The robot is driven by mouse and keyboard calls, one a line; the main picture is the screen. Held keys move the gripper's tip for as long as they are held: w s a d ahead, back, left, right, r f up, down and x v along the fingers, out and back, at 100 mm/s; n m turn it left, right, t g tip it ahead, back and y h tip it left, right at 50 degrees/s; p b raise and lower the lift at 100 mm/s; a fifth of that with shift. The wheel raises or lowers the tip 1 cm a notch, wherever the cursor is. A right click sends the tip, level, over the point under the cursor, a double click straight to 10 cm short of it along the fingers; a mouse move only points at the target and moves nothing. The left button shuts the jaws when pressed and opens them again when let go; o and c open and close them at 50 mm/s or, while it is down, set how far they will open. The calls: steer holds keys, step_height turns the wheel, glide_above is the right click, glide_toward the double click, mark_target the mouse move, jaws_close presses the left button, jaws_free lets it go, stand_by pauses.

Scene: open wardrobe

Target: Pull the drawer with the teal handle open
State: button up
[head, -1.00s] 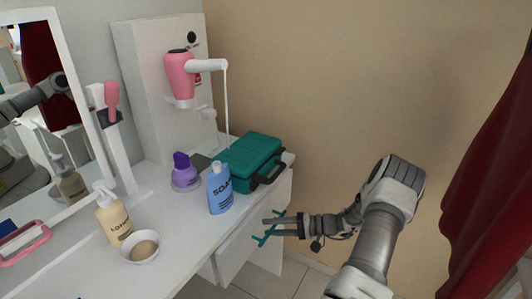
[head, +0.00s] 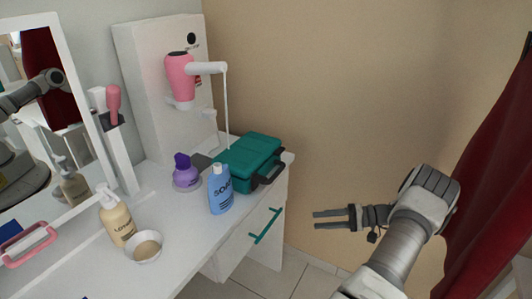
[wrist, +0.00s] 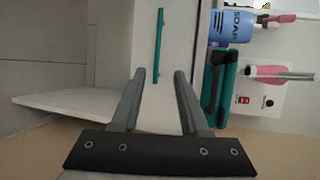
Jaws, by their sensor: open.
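The teal handle (head: 266,227) is a slim bar on the white drawer front (head: 240,240), below the tabletop's right edge. In the wrist view the handle (wrist: 158,45) runs upright in the picture, beyond and between my fingertips. I cannot tell whether the drawer stands slightly out from the cabinet. My gripper (head: 316,219) is open and empty, to the right of the handle and apart from it. In the wrist view the gripper (wrist: 159,73) shows both fingers spread, with nothing between them.
A teal case (head: 250,160), a blue soap bottle (head: 220,190), a purple bottle (head: 185,172), a lotion bottle (head: 116,218) and a bowl (head: 143,247) stand on the tabletop. A pink hair dryer (head: 180,78) hangs behind. A red curtain (head: 490,170) is at right.

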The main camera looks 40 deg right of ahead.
steer(key=w+a+r+g+h+p, duration=0.1)
steer(key=w+a+r+g+p, duration=0.1)
steer(key=w+a+r, duration=0.2)
steer(key=w+a+r+n+g+h+p, duration=0.1)
steer(key=w+a+r+g+p, duration=0.1)
steer(key=r, duration=0.9)
steer(key=w+a+r+g+h+p, duration=0.1)
steer(key=w+a+r+g+p, duration=0.1)
steer(key=w+a+r+p, duration=0.2)
steer(key=shift+w+a+r+n+h, duration=0.35)
steer(key=shift+w+a+r, duration=0.7)
steer(key=shift+a+r, duration=0.85)
steer(key=shift+d+r, duration=0.3)
steer(key=shift+d, duration=0.05)
